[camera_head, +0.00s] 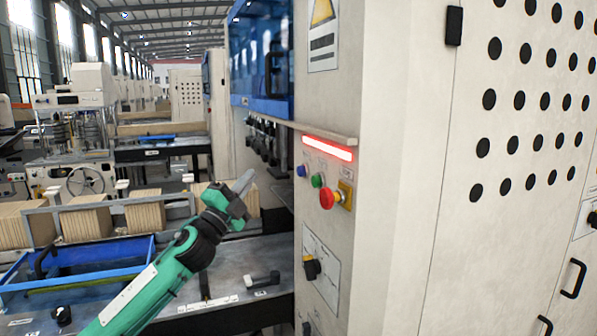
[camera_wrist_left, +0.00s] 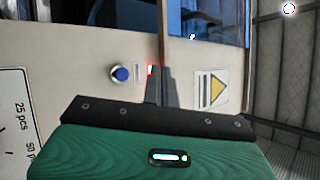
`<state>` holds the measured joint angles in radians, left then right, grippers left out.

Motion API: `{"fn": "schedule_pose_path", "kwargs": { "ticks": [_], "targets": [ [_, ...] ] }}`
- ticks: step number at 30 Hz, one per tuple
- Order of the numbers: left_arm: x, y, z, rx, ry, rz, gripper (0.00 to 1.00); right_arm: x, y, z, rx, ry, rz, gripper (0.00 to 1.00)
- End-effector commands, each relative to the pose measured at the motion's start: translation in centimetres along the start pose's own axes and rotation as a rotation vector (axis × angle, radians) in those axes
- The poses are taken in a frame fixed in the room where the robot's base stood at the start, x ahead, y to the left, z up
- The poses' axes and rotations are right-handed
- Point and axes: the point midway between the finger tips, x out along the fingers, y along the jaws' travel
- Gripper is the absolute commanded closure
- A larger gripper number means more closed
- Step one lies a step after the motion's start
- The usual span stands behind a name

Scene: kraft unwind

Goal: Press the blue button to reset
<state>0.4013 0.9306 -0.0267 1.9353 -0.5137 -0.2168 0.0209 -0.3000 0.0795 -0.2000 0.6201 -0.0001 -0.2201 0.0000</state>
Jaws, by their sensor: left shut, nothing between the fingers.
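The blue button (camera_head: 301,171) sits on the cream machine cabinet, under a glowing red light bar (camera_head: 328,148). To its right are a green button (camera_head: 318,180) and a red mushroom button (camera_head: 328,198) on a yellow plate. My left gripper (camera_head: 245,181) is shut and empty, to the left of the blue button and apart from it. In the left wrist view the blue button (camera_wrist_left: 121,74) shows left of the closed fingertips (camera_wrist_left: 160,72), with a bit of the red light beside them. My right gripper is not in view.
A narrow ledge (camera_head: 300,127) juts out above the light bar. A black rotary knob (camera_head: 312,267) is lower on the cabinet. A blue-framed tray (camera_head: 75,265) and stacks of brown boards (camera_head: 90,222) lie at the left.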

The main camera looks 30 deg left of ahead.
Motion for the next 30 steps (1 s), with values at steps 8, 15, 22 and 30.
{"fn": "schedule_pose_path", "kwargs": {
  "ticks": [8, 15, 22, 30],
  "targets": [
    [0.1, 0.1, 0.0, -0.001, -0.001, 0.0, 1.0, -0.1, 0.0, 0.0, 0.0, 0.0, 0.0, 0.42],
    [1.5, 0.8, -0.9, -0.005, -0.002, -0.001, 1.0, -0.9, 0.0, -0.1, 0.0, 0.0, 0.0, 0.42],
    [3.8, 2.5, -2.6, -0.003, -0.002, -0.001, 1.0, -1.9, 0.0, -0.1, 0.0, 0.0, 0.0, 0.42],
    [5.7, 4.1, -4.0, -0.001, -0.002, -0.001, 1.0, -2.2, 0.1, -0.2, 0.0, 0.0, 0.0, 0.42]
  ]
}}
